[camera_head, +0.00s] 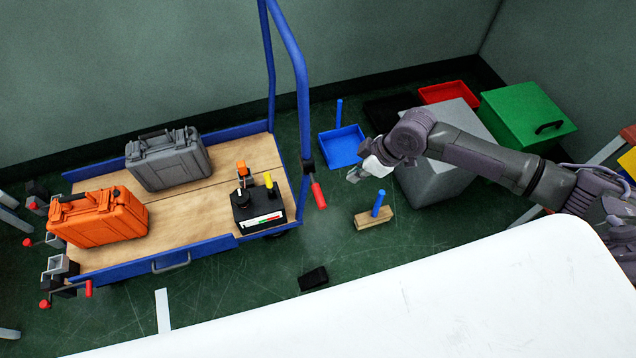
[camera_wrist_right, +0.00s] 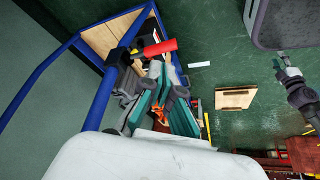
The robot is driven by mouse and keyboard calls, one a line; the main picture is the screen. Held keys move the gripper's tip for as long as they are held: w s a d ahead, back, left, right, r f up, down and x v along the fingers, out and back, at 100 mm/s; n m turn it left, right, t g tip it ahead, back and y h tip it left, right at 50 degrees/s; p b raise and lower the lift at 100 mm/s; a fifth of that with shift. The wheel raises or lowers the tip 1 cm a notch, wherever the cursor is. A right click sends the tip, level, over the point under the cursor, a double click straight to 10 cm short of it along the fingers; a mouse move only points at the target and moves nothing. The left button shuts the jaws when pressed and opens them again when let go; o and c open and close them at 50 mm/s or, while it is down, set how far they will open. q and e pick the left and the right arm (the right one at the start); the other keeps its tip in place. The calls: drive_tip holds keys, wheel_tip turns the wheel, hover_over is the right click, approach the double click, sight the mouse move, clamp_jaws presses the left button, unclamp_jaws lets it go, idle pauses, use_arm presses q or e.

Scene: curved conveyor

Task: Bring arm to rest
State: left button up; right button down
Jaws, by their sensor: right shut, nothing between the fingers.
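My right arm (camera_head: 478,160) reaches in from the right in the head view, above the floor. Its gripper (camera_head: 355,175) points left, shut and empty, and touches nothing that I can see. It hangs between the blue tray and the wooden block with a blue peg. In the right wrist view, the white rounded housing (camera_wrist_right: 155,160) fills the bottom, with grey and teal parts in front of it. My left arm does not show in the head view. A grey arm-like part (camera_wrist_right: 295,92) is at the right of the wrist view; I cannot tell its jaw state.
A blue-framed cart (camera_head: 205,243) holds a grey case (camera_head: 168,160), an orange case (camera_head: 98,217) and a black device (camera_head: 257,208). A blue tray (camera_head: 341,147), wooden block (camera_head: 374,218), grey box (camera_head: 440,182) and green box (camera_head: 528,117) stand nearby. A white table (camera_head: 430,300) fills the front.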

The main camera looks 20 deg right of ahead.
drive_tip(key=shift+s+d+r, duration=0.1)
drive_tip(key=shift+d+r, duration=0.05)
drive_tip(key=shift+r, duration=0.25)
drive_tip(key=w+d+f+m+t+h+p, duration=0.1)
drive_tip(key=w+d+f+m+t+p, duration=0.2)
drive_tip(key=f, duration=0.8)
drive_tip(key=s+d+f+m+g+h, duration=0.1)
drive_tip(key=s+d+f+m+h, duration=0.2)
drive_tip(key=s+f, duration=0.55)
drive_tip(key=s+a+f+m+g+p, duration=0.1)
drive_tip(key=s+f, duration=0.4)
drive_tip(key=s, duration=0.6)
drive_tip(key=s+a+f+m+g, duration=0.1)
drive_tip(key=s+f, duration=0.4)
drive_tip(key=s, duration=0.6)
drive_tip(key=s+a+f+g+p, duration=0.1)
drive_tip(key=s+a+f+g, duration=0.1)
drive_tip(key=s+f, duration=0.4)
drive_tip(key=s, duration=0.5)
drive_tip(key=shift+a+m+p, duration=0.25)
drive_tip(key=shift+m+p, duration=0.1)
drive_tip(key=shift+m, duration=0.05)
